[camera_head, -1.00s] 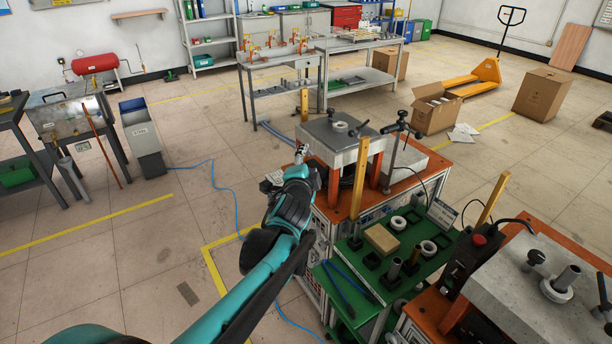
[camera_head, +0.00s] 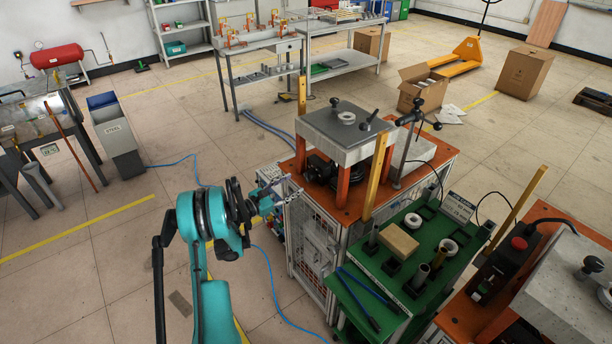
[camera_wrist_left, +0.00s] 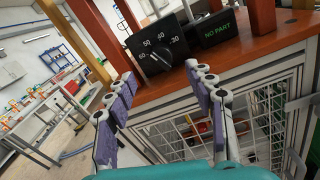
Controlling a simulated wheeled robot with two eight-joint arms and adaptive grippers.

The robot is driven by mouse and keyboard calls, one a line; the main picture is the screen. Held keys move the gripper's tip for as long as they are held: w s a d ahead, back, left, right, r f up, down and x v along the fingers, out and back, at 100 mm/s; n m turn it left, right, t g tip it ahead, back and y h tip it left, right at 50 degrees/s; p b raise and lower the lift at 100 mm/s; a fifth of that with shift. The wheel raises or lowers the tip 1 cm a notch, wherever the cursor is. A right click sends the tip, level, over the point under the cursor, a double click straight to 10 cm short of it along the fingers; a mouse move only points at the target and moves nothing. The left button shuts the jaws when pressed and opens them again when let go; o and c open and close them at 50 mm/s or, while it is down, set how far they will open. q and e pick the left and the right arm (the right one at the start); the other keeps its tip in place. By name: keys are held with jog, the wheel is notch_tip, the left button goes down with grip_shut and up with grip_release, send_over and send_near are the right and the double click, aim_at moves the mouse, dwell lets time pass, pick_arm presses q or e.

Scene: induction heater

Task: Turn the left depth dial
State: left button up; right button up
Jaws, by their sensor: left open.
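The black dial (camera_wrist_left: 157,58), with a pointer knob and white numbers from 30 to 60, shows in the left wrist view on the orange top of the heater cabinet. In the head view I cannot make out its face. My left gripper (camera_wrist_left: 160,76) is open and empty, its purple-padded fingers spread on either side below the dial, apparently short of it. In the head view the left gripper (camera_head: 279,192) is at the left front corner of the heater cabinet (camera_head: 313,238), partly hidden by its wrist. My right gripper is not in view.
A black display (camera_wrist_left: 218,28) reading NO PART stands right of the dial. A yellow post (camera_head: 376,178) and orange legs stand on the cabinet. A green bench (camera_head: 402,287) with rings and a tan block is to the right. Open floor lies left.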

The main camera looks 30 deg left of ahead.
aim_at(306, 178)
pick_arm(q)
jog(key=b+x, duration=0.1)
jog(key=x, duration=0.6)
jog(key=shift+w+d+b, duration=0.15)
jog(key=shift+w+b, duration=0.1)
jog(key=shift+b, duration=0.1)
jog(key=c, duration=1.2)
